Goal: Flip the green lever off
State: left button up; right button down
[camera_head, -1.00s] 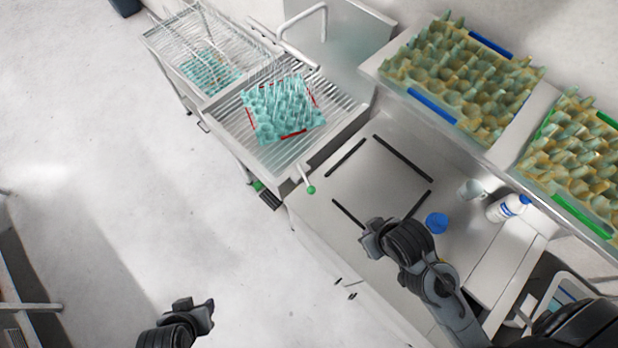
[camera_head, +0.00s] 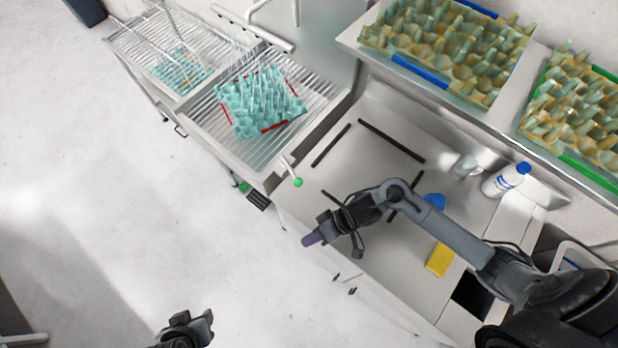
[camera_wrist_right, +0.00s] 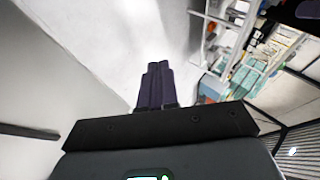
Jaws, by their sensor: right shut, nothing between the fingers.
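The green lever (camera_head: 297,181) is a short pale rod with a green ball tip at the front right corner of the sink rack. My right gripper (camera_head: 309,240) is below the lever in the head view, over the counter's front edge. It is apart from the lever. Its purple fingers are together and empty, and they also show closed in the right wrist view (camera_wrist_right: 156,85). My left gripper (camera_head: 206,318) is low in the head view over the floor, seen only in part. I cannot tell whether its fingers are open. The lever is not clearly visible in the wrist view.
A teal egg tray (camera_head: 245,112) sits on the wire rack (camera_head: 200,135). Egg trays with a blue edge (camera_head: 420,72) and a green edge (camera_head: 588,176) stand on the shelf. A white bottle (camera_head: 503,181), a glass (camera_head: 466,166) and a yellow block (camera_head: 440,259) are on the right counter.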

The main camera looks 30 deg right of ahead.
aim_at(290, 170)
jog(key=w+d+f+h+b, duration=0.1)
jog(key=w+d+b, duration=0.2)
jog(key=w+d, duration=0.3)
jog(key=w+d+f+h+b, duration=0.1)
jog(key=w+d+b, duration=0.15)
jog(key=d, duration=0.55)
pick_arm(q)
notch_tip(290, 170, down, 9)
jog(key=b, duration=0.2)
pick_arm(e)
jog(key=w+d+r+n+t+h, duration=0.1)
jog(key=w+d+r, duration=0.4)
jog(key=w+r, duration=0.2)
jog(key=shift+w, duration=1.2)
jog(key=x, duration=0.3)
jog(key=a+x, duration=0.1)
jog(key=x, duration=0.7)
jog(key=shift+s+a+r, duration=0.25)
jog(key=shift+s+a, duration=0.05)
jog(key=shift+a, duration=0.15)
pick_arm(q)
jog(key=shift+a+r, duration=0.1)
jog(key=shift+r, duration=0.2)
pick_arm(e)
jog(key=shift+s+a+f, duration=0.15)
jog(key=shift+a+f, duration=0.05)
jog(key=shift+a, duration=0.45)
